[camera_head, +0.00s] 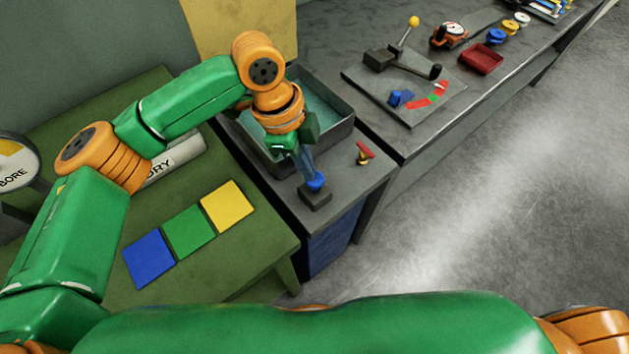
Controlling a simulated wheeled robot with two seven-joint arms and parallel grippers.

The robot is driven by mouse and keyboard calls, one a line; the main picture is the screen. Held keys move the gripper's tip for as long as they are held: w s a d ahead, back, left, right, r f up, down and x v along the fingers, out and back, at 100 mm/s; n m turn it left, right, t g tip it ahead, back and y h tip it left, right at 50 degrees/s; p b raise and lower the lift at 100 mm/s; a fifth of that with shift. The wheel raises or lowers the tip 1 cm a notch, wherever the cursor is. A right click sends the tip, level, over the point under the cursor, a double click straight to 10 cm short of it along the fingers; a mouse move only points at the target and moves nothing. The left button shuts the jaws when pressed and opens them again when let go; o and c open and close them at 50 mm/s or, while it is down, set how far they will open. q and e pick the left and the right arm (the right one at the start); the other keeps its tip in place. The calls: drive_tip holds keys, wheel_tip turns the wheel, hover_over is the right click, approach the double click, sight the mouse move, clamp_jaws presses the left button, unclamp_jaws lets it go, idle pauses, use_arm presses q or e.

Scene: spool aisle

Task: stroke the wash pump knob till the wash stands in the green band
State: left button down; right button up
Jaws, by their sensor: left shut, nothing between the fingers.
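The blue wash pump knob (316,181) sits on a small dark base (314,199) at the front corner of the wash stand. My left gripper (308,170) is shut, with its fingers pointing down and their tips at the top of the knob. I cannot tell whether they touch it. Behind it is a grey wash tank (342,132) with teal wash (318,104) in it. My left arm hides part of the tank, and I cannot make out a green band in it. My right gripper is out of view.
A red-handled valve (365,153) stands right of the knob. Blue, green and yellow squares (188,231) lie on the green table at left. The right bench holds a lever plate (400,108) with a red-green arc, and a red tray (481,59). Open floor lies right.

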use_arm(q)
drive_tip(key=shift+f, duration=1.25)
drive_tip(key=a+p, duration=0.1)
drive_tip(key=a, duration=0.1)
drive_tip(key=a+r+p, duration=0.1)
drive_tip(key=shift+w+p, duration=0.3)
drive_tip(key=shift+w, duration=0.1)
drive_tip(key=v, duration=0.7)
drive_tip(key=shift+b, duration=0.35)
